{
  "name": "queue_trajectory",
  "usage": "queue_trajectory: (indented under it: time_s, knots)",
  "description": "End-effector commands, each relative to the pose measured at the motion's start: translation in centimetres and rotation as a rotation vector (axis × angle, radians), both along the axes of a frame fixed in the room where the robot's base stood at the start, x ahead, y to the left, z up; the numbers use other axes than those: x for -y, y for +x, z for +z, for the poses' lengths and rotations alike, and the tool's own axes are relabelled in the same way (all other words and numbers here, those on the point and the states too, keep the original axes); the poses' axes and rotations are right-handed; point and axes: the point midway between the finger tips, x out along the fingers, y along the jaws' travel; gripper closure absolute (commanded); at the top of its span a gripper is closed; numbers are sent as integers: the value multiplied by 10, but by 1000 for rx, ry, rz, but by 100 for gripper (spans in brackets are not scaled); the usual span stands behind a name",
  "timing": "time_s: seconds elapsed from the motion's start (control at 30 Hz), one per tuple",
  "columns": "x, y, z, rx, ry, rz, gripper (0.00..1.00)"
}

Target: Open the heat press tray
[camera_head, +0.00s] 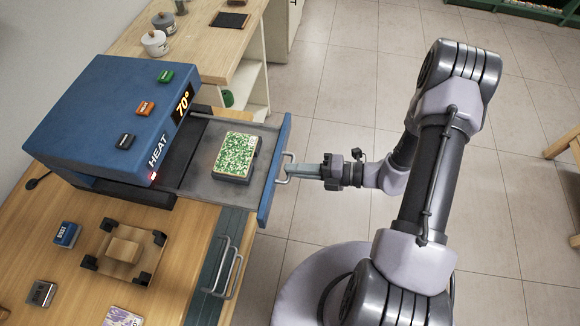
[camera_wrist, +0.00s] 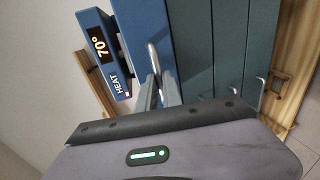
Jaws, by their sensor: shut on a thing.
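The blue heat press (camera_head: 120,120) stands on the wooden bench, its display reading 70°. Its grey tray (camera_head: 200,180) is pulled out to the right, with a blue front panel (camera_head: 274,180) and a metal handle (camera_head: 286,168). A block with a green and white speckled top (camera_head: 236,155) lies in the tray. My gripper (camera_head: 296,170) is shut on the tray handle from the right. In the wrist view the fingers (camera_wrist: 158,90) reach to the handle (camera_wrist: 153,56) on the blue front, and the press display (camera_wrist: 98,42) shows at the left. The exact finger contact is small in view.
Drawer handles (camera_head: 228,270) stick out from the bench front below the tray. A wooden block in a black-cornered holder (camera_head: 124,250), a blue block (camera_head: 67,234) and a grey block (camera_head: 41,293) are on the bench. The tiled floor (camera_head: 330,110) beyond the tray is clear.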

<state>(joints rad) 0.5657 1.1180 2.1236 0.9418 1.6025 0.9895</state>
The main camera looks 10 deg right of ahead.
Motion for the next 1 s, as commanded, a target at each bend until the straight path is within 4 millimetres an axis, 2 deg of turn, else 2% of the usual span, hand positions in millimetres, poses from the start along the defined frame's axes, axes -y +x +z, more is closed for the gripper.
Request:
queue_trajectory:
  time_s: [0.27,0.3,0.4,0.83,0.93,1.0]
  knots:
    - [0,1,0,0,0,-2,100]
    - [0,1,0,0,0,-2,84]
    - [0,1,0,0,0,-2,70]
    - [1,0,0,0,0,-2,70]
    - [10,-2,3,1,0,-4,70]
    - [23,-8,7,1,0,-6,70]
